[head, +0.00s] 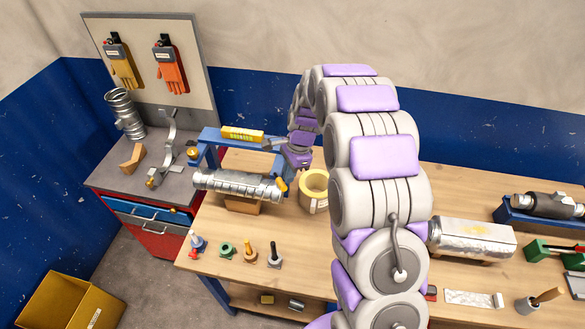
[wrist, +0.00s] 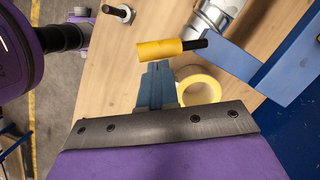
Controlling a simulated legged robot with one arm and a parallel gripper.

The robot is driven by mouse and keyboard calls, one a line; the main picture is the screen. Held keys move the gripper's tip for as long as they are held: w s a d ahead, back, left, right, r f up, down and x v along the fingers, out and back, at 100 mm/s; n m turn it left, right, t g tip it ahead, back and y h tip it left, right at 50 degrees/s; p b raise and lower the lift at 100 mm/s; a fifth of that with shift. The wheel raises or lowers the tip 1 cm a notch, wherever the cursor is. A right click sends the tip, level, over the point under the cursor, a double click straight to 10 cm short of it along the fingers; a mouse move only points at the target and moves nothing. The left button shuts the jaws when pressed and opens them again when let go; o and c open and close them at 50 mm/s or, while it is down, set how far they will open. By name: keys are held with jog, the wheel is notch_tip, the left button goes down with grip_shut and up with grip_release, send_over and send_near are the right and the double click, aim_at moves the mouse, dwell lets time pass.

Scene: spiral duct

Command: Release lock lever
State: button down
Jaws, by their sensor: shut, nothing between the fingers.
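The lock lever has a yellow grip (wrist: 172,50) on a dark rod, beside the blue frame (wrist: 278,58). In the head view the yellow grip (head: 281,184) shows at the right end of the metal spiral duct (head: 238,186), below the blue frame (head: 212,140). In the wrist view my gripper (wrist: 158,66) has its blue fingers together with nothing between them. Its fingertips are close to the underside of the yellow grip in the picture; I cannot tell whether they touch.
A yellow tape roll (head: 313,186) lies right of the duct; it also shows beside my fingers in the wrist view (wrist: 199,90). Several small upright tools stand at the bench's front left. A silver cylinder (head: 472,238) lies right of my arm. Bare bench top (head: 225,223) shows in front of the duct.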

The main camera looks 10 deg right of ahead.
jog(key=m, duration=0.1)
jog(key=a+m, duration=0.1)
jog(key=shift+s+a+m+t+p, duration=0.2)
jog(key=shift+s+m+t+p, duration=0.2)
jog(key=shift+a, duration=0.4)
jog(key=shift+s, duration=0.1)
jog(key=d+v, duration=0.3)
jog(key=v, duration=0.9)
jog(key=shift+f+b, duration=0.35)
jog(key=shift+b, duration=0.05)
jog(key=shift+d, duration=0.25)
